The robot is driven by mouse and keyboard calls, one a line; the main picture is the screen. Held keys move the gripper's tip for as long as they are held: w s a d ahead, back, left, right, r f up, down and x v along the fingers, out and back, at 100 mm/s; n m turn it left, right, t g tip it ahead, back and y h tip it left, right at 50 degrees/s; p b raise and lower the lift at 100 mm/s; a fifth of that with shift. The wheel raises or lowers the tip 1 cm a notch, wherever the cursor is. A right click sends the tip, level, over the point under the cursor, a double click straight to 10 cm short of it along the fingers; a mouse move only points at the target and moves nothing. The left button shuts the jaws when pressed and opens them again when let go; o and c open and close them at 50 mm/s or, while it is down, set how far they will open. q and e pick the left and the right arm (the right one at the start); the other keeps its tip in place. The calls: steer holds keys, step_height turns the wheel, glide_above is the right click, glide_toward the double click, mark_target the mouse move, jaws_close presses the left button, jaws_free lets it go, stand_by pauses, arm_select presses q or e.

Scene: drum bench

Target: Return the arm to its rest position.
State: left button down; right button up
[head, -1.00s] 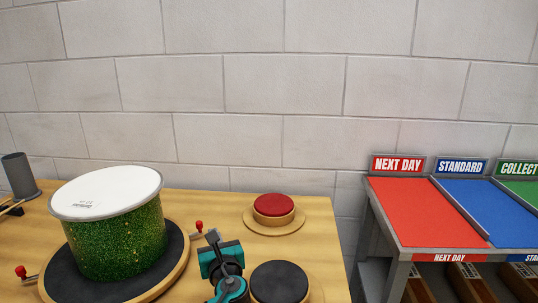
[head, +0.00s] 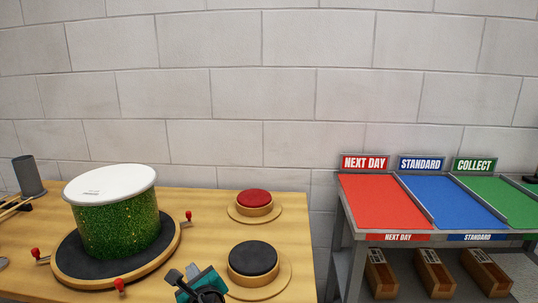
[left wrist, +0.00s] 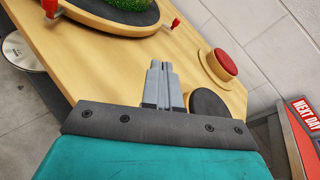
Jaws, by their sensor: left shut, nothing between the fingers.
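My left gripper (head: 184,273) is at the bottom of the head view, over the front of the wooden bench (head: 210,225). Its grey fingers are together and empty in the left wrist view (left wrist: 161,85). A black round pad (head: 253,258) on a wooden base stands just right of it. A red round pad (head: 254,198) stands behind the black one. A green sparkly drum (head: 117,228) with a white head sits upright on a dark round turntable (head: 70,265) to the left. My right gripper is in neither view.
Red-knobbed clamps (head: 119,284) stick out around the turntable. A grey cup (head: 28,176) and drumsticks (head: 12,208) are at the far left. A sorting rack (head: 345,238) with red, blue and green lanes stands right of the bench, beyond a gap. A wall is behind.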

arm_select(q)
steer(key=s+a+f+n+g+h, duration=0.1)
steer(key=s+a+f+n+g, duration=0.25)
steer(key=s+n, duration=0.35)
steer(key=s+a+f+n+g+h, duration=0.1)
steer(key=s+a+f+n+g, duration=0.2)
steer(key=s+n, duration=0.45)
steer(key=s+d+r+n+g+h, duration=0.1)
steer(key=s+d+n+g+h, duration=0.3)
steer(key=s, duration=0.7)
steer(key=s+a+n+h, duration=0.1)
steer(key=s+n, duration=0.5)
steer(key=s, duration=0.4)
steer(key=w+d+f+t+h+b, duration=0.1)
steer(key=w+f+t+b, duration=0.1)
steer(key=f, duration=0.4)
steer(key=w+d+f+m+t+h+b, duration=0.1)
steer(key=w+d+f+t+b, duration=0.1)
steer(key=w+f+t, duration=0.3)
steer(key=shift+w+f+b, duration=0.15)
steer(key=shift+f+b, duration=0.35)
steer(key=shift+f, duration=0.75)
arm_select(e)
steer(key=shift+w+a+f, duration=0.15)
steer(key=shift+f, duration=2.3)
arm_select(q)
steer(key=shift+t, duration=0.25)
